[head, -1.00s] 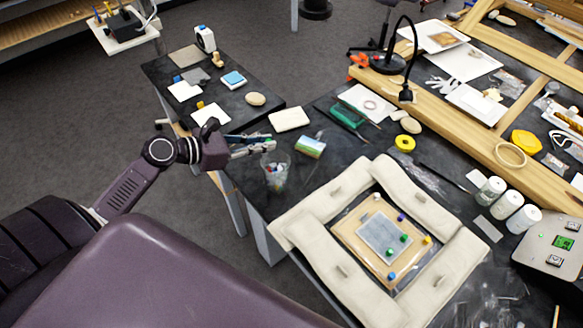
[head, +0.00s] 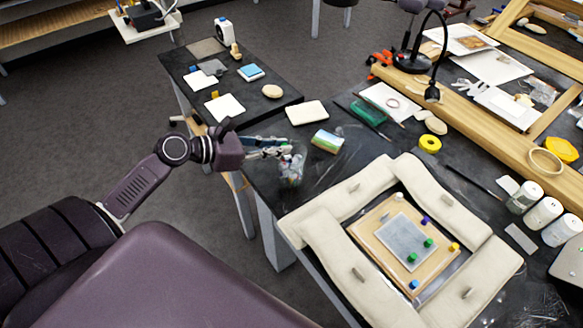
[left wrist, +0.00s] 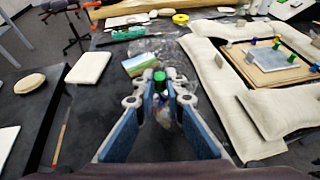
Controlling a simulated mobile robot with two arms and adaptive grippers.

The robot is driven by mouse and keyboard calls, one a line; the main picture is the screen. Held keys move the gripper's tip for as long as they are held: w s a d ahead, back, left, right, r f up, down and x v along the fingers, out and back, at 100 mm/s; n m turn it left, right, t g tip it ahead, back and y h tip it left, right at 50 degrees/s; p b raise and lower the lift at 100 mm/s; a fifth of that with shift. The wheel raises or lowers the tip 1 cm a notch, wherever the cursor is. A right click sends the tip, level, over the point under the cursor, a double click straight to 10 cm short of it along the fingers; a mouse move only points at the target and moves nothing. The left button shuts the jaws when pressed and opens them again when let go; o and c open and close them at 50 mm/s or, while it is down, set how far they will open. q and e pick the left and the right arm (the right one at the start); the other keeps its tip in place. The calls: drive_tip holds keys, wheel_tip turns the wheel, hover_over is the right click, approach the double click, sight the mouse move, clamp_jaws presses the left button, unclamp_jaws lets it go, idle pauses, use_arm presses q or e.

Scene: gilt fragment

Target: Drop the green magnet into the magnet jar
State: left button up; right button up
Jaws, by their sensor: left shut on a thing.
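My left gripper (left wrist: 160,84) is shut on a green magnet (left wrist: 159,76), which stands up between the fingertips in the left wrist view. In the head view the left gripper (head: 284,150) is at the mouth of the clear magnet jar (head: 291,174), and its fingers cover part of the rim. The jar holds several coloured pieces, and it shows partly between the fingers in the left wrist view (left wrist: 165,115). I cannot tell whether the fingertips touch the jar. My right gripper is not in view.
A small picture box (head: 327,141) stands close behind the jar. Cream padded cushions (head: 323,208) frame a wooden board (head: 372,238) with several coloured magnets, right of the jar. A side table (head: 284,97) holds cards and a pale stone. White bottles (head: 541,213) stand at the right.

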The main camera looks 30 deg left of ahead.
use_arm(q)
drive_tip(key=o, duration=0.8)
drive_tip(key=v, duration=1.2)
